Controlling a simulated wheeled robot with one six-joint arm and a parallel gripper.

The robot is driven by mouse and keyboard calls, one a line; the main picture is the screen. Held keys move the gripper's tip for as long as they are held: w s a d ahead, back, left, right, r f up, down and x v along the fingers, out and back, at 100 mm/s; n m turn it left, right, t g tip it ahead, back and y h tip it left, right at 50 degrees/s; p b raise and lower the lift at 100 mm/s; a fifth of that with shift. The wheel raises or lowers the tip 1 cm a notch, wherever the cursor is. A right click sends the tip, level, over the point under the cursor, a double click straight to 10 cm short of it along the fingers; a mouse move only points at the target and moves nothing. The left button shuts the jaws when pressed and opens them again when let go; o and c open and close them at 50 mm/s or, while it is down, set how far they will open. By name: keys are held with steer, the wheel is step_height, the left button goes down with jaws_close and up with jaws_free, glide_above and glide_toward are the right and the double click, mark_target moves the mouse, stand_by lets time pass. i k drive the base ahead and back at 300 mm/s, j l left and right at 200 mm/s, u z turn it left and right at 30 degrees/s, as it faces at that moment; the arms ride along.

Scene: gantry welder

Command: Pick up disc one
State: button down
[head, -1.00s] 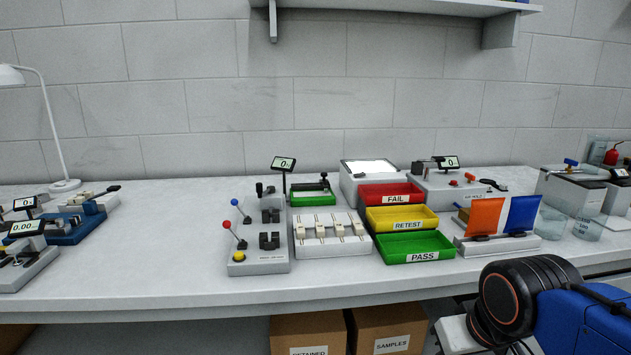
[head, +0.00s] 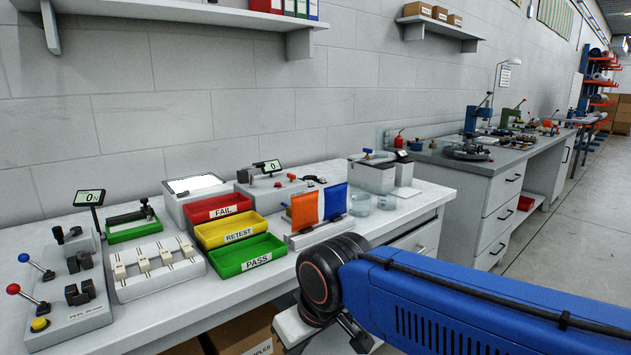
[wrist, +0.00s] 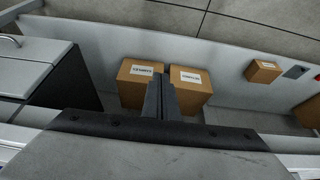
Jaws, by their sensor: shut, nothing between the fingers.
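I cannot make out disc one in either view. My gripper (wrist: 161,82) shows in the wrist view with its two dark fingers together and nothing between them. Beyond the fingers are two cardboard boxes, a left box (wrist: 134,88) and a right box (wrist: 193,84), apart from the gripper. In the head view my blue arm crosses the lower right, in front of the white bench (head: 130,335).
The white bench holds a red FAIL tray (head: 217,208), yellow RETEST tray (head: 232,231), green PASS tray (head: 247,256), and a lever fixture (head: 62,300). A grey bench (head: 455,165) with a blue press (head: 477,122) stands further right. Open floor (head: 560,235) lies at right.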

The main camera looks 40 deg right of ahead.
mark_target(322, 180)
steer(key=k+l, duration=0.1)
steer(key=l, duration=0.75)
steer(key=k+l, duration=0.1)
steer(key=l, duration=0.75)
